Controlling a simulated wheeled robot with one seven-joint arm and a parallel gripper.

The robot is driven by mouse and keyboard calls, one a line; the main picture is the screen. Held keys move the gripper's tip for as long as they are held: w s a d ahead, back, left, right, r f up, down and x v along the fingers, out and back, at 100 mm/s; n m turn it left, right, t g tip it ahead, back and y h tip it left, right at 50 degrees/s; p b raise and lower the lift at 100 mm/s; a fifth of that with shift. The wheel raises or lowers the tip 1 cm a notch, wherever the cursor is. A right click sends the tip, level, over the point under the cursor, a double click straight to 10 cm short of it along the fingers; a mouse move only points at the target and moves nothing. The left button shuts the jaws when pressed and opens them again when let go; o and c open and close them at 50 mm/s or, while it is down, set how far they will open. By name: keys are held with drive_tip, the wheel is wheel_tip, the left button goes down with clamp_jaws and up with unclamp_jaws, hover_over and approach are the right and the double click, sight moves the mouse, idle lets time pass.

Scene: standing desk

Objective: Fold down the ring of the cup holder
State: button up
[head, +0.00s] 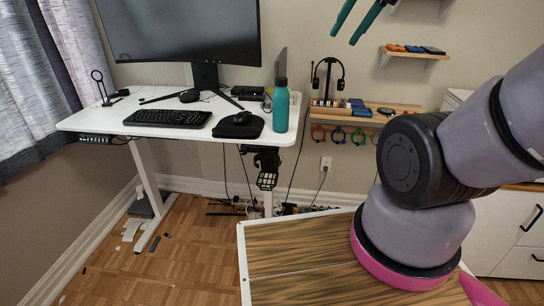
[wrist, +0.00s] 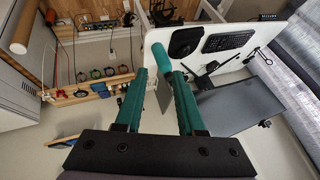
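A black holder, seemingly the cup holder (head: 267,172), hangs below the right end of the white desk. Its lower part is an open lattice basket or ring; the exact state of the ring is too small to tell. In the wrist view, what looks like the same black holder (wrist: 165,14) shows at the top edge, partly cut off. My gripper (head: 343,38) has teal fingers and is high in the air, right of the monitor and well above and apart from the holder. In the wrist view my gripper (wrist: 159,74) is open with nothing between its fingers.
The white desk (head: 95,121) carries a keyboard (head: 167,118), a mouse on a black pad and a teal bottle (head: 281,106) near its right edge. A headset (head: 327,75) and a wooden shelf (head: 395,117) are right of it. A wood-topped surface (head: 300,262) stands in front.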

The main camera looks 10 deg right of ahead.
drive_tip(key=shift+w+a+f+g, duration=0.1)
drive_tip(key=shift+w+f+g, duration=0.1)
drive_tip(key=shift+w, duration=0.3)
drive_tip(key=shift+w+a+f+g, duration=0.1)
drive_tip(key=shift+w+f, duration=0.05)
drive_tip(key=shift+w, duration=0.35)
clamp_jaws()
drive_tip(key=w+a+f+g, duration=0.3)
drive_tip(key=w+f, duration=0.6)
drive_tip(key=w, duration=0.3)
drive_tip(key=w+a+f+g, duration=0.1)
drive_tip(key=w+f, duration=0.1)
drive_tip(key=f, duration=0.8)
drive_tip(key=w+a+f+g+h, duration=0.1)
drive_tip(key=w+a+f, duration=0.1)
drive_tip(key=f, duration=0.9)
drive_tip(key=w+a+f+g+h, duration=0.1)
drive_tip(key=w+f, duration=0.3)
drive_tip(key=f, duration=0.7)
drive_tip(key=shift+w+a+f+n, duration=0.15)
drive_tip(key=shift+a+n, duration=0.15)
drive_tip(key=shift+a, duration=0.45)
